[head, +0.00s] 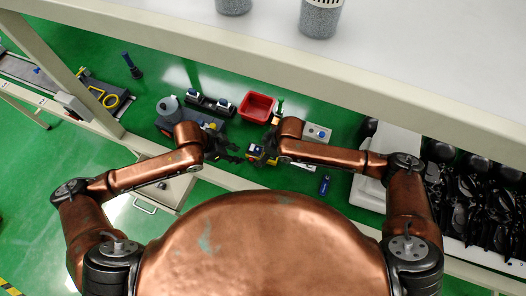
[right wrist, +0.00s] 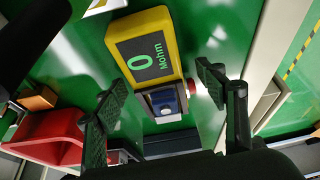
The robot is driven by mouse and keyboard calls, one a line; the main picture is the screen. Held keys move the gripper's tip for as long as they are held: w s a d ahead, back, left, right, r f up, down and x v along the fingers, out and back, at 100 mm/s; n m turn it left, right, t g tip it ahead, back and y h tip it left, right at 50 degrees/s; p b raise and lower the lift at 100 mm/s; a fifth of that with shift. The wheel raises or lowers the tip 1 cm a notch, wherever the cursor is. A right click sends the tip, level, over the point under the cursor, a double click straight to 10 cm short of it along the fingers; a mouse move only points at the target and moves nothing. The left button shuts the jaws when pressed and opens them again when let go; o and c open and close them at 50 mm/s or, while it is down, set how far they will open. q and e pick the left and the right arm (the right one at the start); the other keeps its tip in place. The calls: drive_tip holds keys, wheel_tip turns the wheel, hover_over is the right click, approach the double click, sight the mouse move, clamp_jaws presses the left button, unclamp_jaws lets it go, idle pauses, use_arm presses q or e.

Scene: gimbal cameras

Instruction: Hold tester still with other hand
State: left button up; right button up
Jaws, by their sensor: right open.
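The yellow tester (right wrist: 150,45) has a dark display reading "0 Mohm" in the right wrist view. It also shows as a small yellow block (head: 256,153) in the head view, partly hidden by my right arm. My right gripper (right wrist: 160,75) is open, its two black fingers apart on either side of the tester's near end, with no grip on it. My left gripper (head: 226,152) is left of the tester in the head view; it is too small and dark to tell its jaws.
A red bin (head: 257,106) stands behind the tester. A box with a blue button (head: 318,133) is to the right, and a dark blue cylinder (head: 325,186) is nearer. A blue part in a metal holder (right wrist: 166,102) sits beside the tester. A white tray with black items (head: 470,190) lies far right.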

drive_tip(key=c, duration=1.3)
idle(0.4)
use_arm(q)
clamp_jaws()
idle(1.3)
